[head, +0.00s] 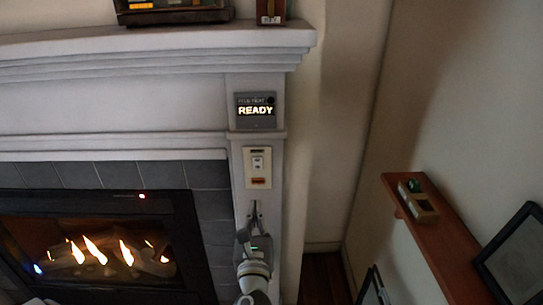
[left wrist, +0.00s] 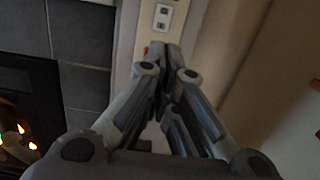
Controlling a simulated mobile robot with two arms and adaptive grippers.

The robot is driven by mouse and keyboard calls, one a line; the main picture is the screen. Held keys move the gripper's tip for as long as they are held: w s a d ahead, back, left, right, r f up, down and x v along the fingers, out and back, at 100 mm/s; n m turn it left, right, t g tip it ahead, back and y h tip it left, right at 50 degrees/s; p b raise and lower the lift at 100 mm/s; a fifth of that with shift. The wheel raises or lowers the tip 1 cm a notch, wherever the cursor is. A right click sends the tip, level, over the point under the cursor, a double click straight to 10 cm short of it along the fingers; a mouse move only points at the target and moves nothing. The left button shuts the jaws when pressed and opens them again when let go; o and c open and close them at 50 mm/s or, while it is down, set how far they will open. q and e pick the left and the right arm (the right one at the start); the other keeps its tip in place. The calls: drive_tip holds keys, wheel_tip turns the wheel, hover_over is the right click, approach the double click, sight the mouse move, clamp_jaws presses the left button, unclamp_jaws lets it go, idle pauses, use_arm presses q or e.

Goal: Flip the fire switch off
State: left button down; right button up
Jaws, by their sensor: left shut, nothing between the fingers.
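The fire switch (head: 258,163) is a small light toggle on a pale wall plate, fixed to the white fireplace pillar. A dark label sits above the toggle and an orange label below it. In the left wrist view the switch (left wrist: 162,16) shows at the top, just beyond the fingertips. My left gripper (head: 254,206) is shut and empty, pointing up just below the plate; in the left wrist view its fingertips (left wrist: 158,50) meet under the switch and hide the plate's lower part. The fire (head: 103,250) is burning. My right gripper is not in view.
A panel (head: 256,111) reading "READY" is above the switch. The mantel (head: 150,42) juts out above and carries dark objects. A wooden wall shelf (head: 440,235) with a small item is at the right. The wall right of the pillar is bare.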

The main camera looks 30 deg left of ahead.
use_arm(q)
drive_tip(key=p, duration=0.1)
approach(257, 165)
drive_tip(key=p+x, duration=0.1)
drive_tip(key=x, duration=0.5)
drive_tip(key=shift+w, duration=0.1)
drive_tip(key=shift+w+a, duration=0.3)
drive_tip(key=shift+w, duration=0.15)
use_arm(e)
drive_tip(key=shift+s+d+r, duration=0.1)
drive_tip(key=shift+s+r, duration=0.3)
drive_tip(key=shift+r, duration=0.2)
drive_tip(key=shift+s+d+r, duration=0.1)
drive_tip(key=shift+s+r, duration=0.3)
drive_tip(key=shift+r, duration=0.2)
